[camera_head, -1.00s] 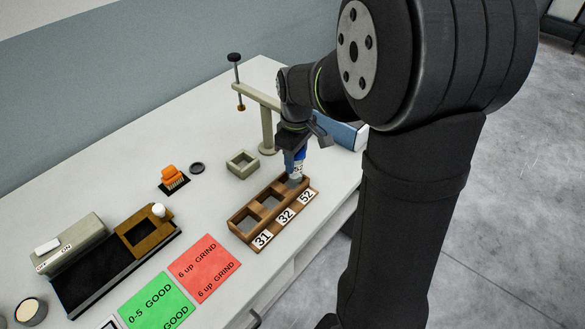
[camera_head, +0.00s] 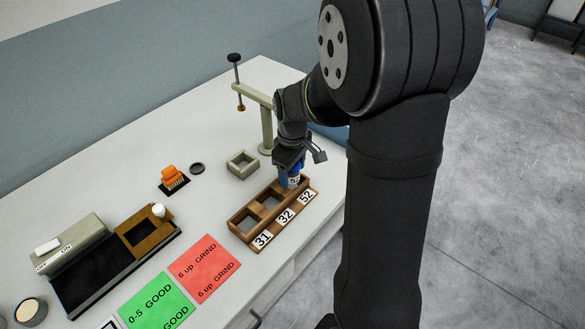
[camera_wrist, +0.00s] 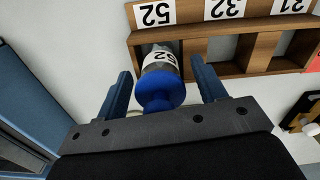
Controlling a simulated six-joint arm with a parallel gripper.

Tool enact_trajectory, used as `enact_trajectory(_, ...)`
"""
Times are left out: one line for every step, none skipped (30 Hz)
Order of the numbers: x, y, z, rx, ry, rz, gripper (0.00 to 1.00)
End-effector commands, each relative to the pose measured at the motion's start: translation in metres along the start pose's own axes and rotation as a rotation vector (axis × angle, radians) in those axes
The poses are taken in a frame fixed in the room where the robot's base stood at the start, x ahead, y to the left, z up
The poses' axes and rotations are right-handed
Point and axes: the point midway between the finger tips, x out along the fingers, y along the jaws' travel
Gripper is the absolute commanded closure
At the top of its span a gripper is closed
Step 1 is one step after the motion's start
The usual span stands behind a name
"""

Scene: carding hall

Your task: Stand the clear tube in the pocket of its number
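The clear tube with a blue cap and a label reading 52 (camera_wrist: 160,72) stands in the end pocket of the wooden rack (camera_head: 243,226), by the number 52 (camera_head: 307,196). In the wrist view the number 52 card (camera_wrist: 155,14) is just beyond it. My gripper (camera_wrist: 164,88) is open, with one blue finger on each side of the cap and a gap at each side. In the head view my gripper (camera_head: 290,176) is low over that pocket and hides most of the tube. The tube's lower end is hidden inside the rack.
The pockets marked 32 (camera_head: 286,216) and 31 (camera_head: 263,238) look empty. A stand with an arm (camera_head: 266,130) and a square grey-green holder (camera_head: 242,165) are behind the rack. Red (camera_head: 207,267) and green (camera_head: 158,304) cards lie in front.

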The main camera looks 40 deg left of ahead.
Motion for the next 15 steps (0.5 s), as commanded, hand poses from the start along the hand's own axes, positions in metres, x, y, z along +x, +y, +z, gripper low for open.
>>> enact_trajectory(0.0, 0.0, 0.0, 0.0, 0.0, 0.0, 0.36)
enact_trajectory(0.0, 0.0, 0.0, 0.0, 0.0, 0.0, 0.36)
enact_trajectory(0.0, 0.0, 0.0, 0.0, 0.0, 0.0, 0.36)
enact_trajectory(0.0, 0.0, 0.0, 0.0, 0.0, 0.0, 0.36)
enact_trajectory(0.0, 0.0, 0.0, 0.0, 0.0, 0.0, 0.36)
enact_trajectory(0.0, 0.0, 0.0, 0.0, 0.0, 0.0, 0.36)
enact_trajectory(-0.001, 0.0, 0.0, 0.0, 0.0, 0.0, 0.36)
enact_trajectory(-0.002, 0.0, 0.0, 0.0, 0.001, 0.001, 0.36)
enact_trajectory(-0.004, 0.0, 0.0, 0.0, 0.002, 0.001, 0.36)
enact_trajectory(-0.006, 0.0, 0.0, 0.0, 0.002, 0.002, 0.36)
enact_trajectory(-0.01, 0.001, -0.001, 0.0, 0.002, 0.002, 0.36)
enact_trajectory(-0.015, 0.001, -0.001, 0.0, 0.002, 0.002, 0.36)
enact_trajectory(-0.02, 0.001, -0.001, 0.0, 0.003, 0.003, 0.36)
enact_trajectory(-0.026, 0.001, -0.001, 0.0, 0.004, 0.004, 0.36)
enact_trajectory(-0.034, 0.001, -0.001, 0.0, 0.005, 0.004, 0.36)
